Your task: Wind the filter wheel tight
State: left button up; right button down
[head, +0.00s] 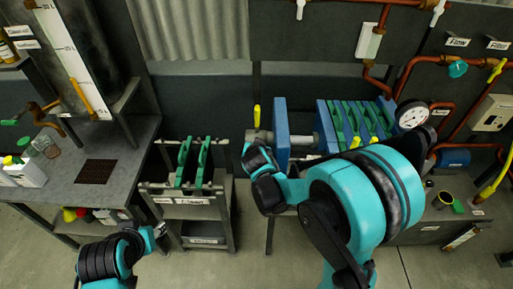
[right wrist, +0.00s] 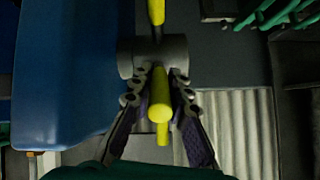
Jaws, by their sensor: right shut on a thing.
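The filter wheel is a grey hub (right wrist: 128,62) with yellow spokes at the end of the filter press screw. In the right wrist view one spoke (right wrist: 156,10) points up the picture. Another spoke (right wrist: 163,108) comes toward the camera between the fingers of my right gripper (right wrist: 162,82), which is shut on it. In the head view the hub (head: 258,135) and a raised yellow spoke (head: 257,115) show just beyond my right gripper (head: 252,150). The rest of the wheel is hidden there. My left gripper (head: 152,236) is low at the left, away from the press; its jaws are unclear.
The blue press end plate (head: 281,130) stands right of the wheel, with green-handled plates (head: 350,118) and a gauge (head: 412,115) beyond. A cart (head: 207,217) holding green-handled plates is at the left. A dark bench (head: 95,195) is farther left. Concrete floor lies between.

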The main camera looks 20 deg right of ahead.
jog(key=shift+s+f+t+b, duration=0.3)
jog(key=shift+f+t+b, duration=0.25)
jog(key=shift+b, duration=0.25)
jog(key=shift+r, duration=0.1)
jog(key=c, duration=1.4)
grip_release()
jog(key=shift+c, duration=0.2)
jog(key=v, duration=1.2)
jog(key=shift+a, duration=0.25)
jog(key=shift+d, duration=0.1)
